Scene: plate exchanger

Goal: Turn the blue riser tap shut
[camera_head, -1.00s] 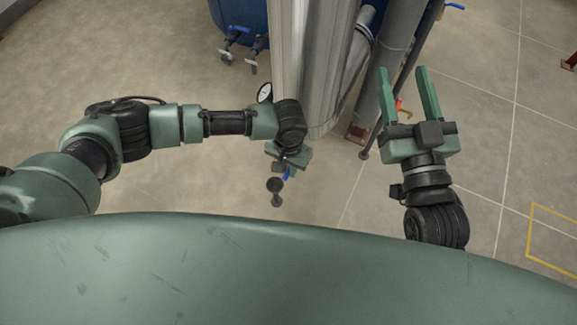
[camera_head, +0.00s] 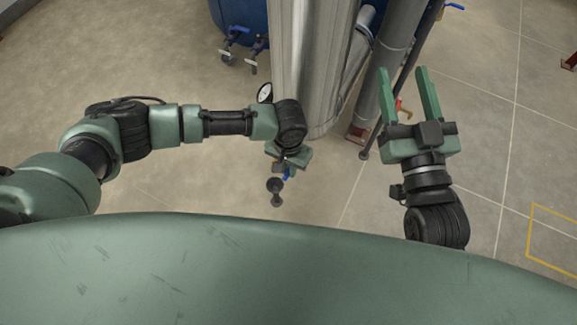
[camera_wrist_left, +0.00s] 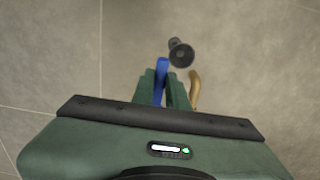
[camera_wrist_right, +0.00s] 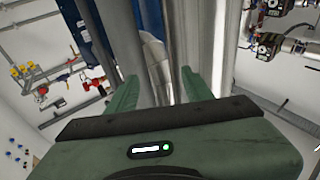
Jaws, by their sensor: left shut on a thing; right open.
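The blue tap lever (camera_wrist_left: 161,78) stands between the two green fingers of my left gripper (camera_wrist_left: 163,82) in the left wrist view, and the gripper is shut on it. In the head view only a small part of the blue lever (camera_head: 287,175) shows below my left gripper (camera_head: 288,156), which hides the rest. A dark round-ended fitting (camera_head: 275,187) sits just below it; the same fitting (camera_wrist_left: 181,52) is beyond the fingertips in the left wrist view. My right gripper (camera_head: 408,95) is open and empty, pointing away from me.
A brass-coloured curved piece (camera_wrist_left: 195,88) is right of the left fingers. A large silver column (camera_head: 312,60), a dial gauge (camera_head: 265,93) and a grey pipe (camera_head: 390,55) stand close ahead. Floor at right is free.

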